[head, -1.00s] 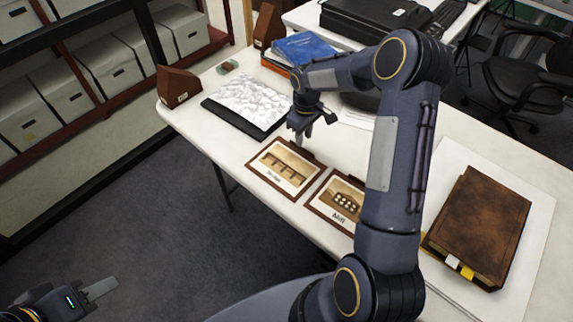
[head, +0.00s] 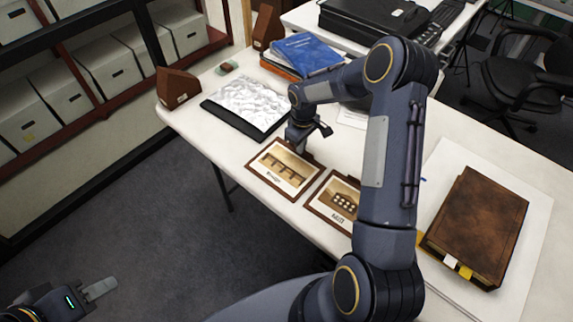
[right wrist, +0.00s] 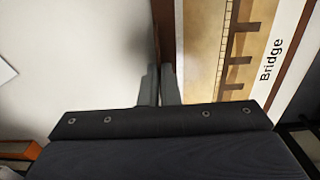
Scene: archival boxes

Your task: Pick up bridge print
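The bridge print (head: 284,168) is a brown-framed sepia picture of a bridge, labelled "Bridge", lying at the table's front edge. It fills the upper right of the right wrist view (right wrist: 225,45). My right gripper (head: 301,147) is down at its far edge. In the right wrist view its two fingers (right wrist: 160,72) are close together, with the brown frame edge between them; they look shut on it. The print still appears flat on the table. My left gripper (head: 100,288) is low at the left, away from the table, with no object visible in it; its finger gap is unclear.
A similar framed print labelled "Mill" (head: 337,197) lies close to the right. Behind are a crumpled white sheet on a dark board (head: 245,100), a blue book (head: 303,50) and a brown wedge (head: 177,87). A thick brown book (head: 480,225) lies at the right.

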